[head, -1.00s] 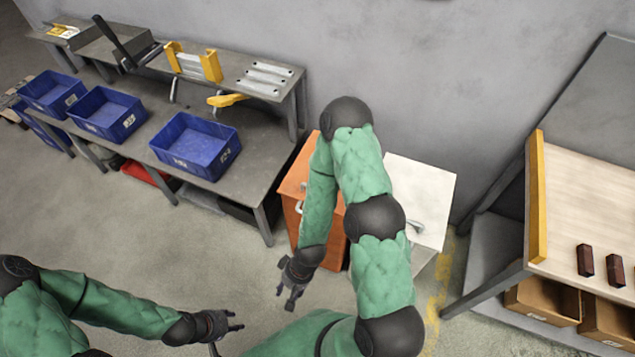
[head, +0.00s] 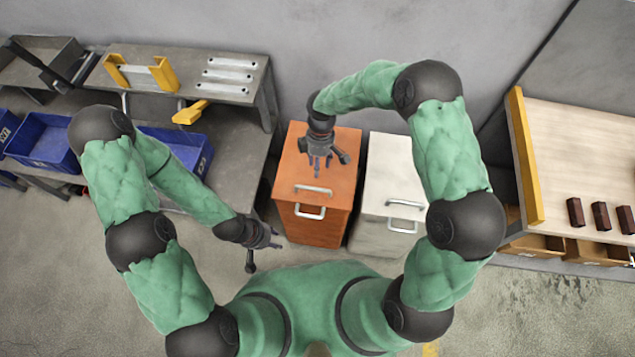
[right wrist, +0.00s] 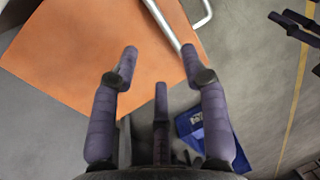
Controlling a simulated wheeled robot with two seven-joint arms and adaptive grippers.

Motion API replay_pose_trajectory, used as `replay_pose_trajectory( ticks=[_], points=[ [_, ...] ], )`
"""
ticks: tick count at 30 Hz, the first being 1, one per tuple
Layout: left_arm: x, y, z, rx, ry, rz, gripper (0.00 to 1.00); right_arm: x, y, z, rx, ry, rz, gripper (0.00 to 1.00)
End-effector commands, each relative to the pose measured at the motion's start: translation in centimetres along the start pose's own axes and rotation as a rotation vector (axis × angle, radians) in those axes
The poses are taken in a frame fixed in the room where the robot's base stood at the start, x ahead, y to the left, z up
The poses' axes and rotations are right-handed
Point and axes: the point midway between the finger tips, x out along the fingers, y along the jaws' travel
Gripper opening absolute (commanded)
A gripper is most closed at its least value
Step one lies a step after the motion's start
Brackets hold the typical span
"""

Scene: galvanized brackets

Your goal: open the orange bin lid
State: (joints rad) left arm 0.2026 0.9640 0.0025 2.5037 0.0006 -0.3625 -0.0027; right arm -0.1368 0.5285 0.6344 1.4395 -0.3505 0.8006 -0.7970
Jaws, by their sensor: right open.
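The orange bin (head: 320,222) stands on the floor at mid picture in the head view. Its flat orange lid (head: 297,155) lies shut, with a pale bar handle (head: 313,189) near its front edge. A second handle (head: 310,212) is on the front face. My right gripper (head: 322,166) is open and empty above the lid, behind the lid handle. In the right wrist view the lid (right wrist: 75,50) lies below the spread fingers (right wrist: 159,52), and a handle (right wrist: 205,14) shows at the top. My left gripper (head: 266,246) looks open and empty, left of the bin's front.
A white bin (head: 385,165) with a handle stands close on the right. A grey workbench (head: 235,135) with blue crates (head: 45,145) is to the left. A wooden-topped table (head: 570,145) with dark blocks is to the right. The wall is close behind the bins.

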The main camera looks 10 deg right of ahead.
Motion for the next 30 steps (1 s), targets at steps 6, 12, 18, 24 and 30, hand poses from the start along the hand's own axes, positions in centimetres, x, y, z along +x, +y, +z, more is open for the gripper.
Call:
replay_pose_trajectory(
  ticks=[6,12,18,24,30],
  points=[
    [0.6,-0.2,0.0,0.000,0.000,0.000,0.40,1.8,0.0,0.0,-0.013,-0.008,-0.001,0.46],
    [1.5,-0.6,-0.1,0.000,0.000,0.000,0.40,5.5,0.1,0.1,-0.010,-0.007,-0.002,0.46],
    [2.3,-0.8,-0.1,0.000,0.001,0.000,0.40,8.6,0.1,0.0,-0.011,-0.007,0.000,0.46],
    [2.7,-1.0,-0.1,0.000,0.001,0.000,0.40,10.2,0.1,0.0,-0.009,-0.005,0.001,0.46],
    [2.7,-1.0,-0.1,0.000,0.001,0.000,0.40,10.5,0.1,0.0,-0.009,-0.005,0.002,0.46]
  ],
)
